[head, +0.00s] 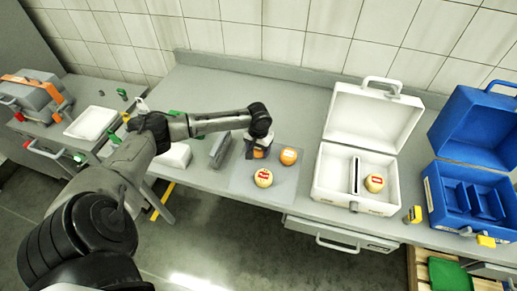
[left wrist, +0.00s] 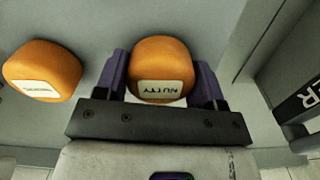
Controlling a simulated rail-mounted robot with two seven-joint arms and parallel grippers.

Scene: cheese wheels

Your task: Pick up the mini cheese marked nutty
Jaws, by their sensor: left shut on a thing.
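The mini cheese marked NUTTY (left wrist: 160,68) is orange with a white label in the left wrist view. My left gripper (left wrist: 163,78) is shut on it, with one purple finger on each side. In the head view the left gripper (head: 256,148) is over the grey mat (head: 238,182), and the held cheese shows only partly, as an orange patch below it. A second orange cheese (head: 289,157) sits beside it on the mat; in the left wrist view this cheese (left wrist: 42,70) has a white label too small to read. I cannot tell whether the held cheese touches the mat. My right gripper is out of view.
A pale cheese with a red label (head: 263,178) lies at the mat's front. An open white case (head: 330,187) to the right holds another pale cheese (head: 374,183) beside a divider. An open blue case (head: 436,200) stands at the far right. A white tray (head: 90,123) is at left.

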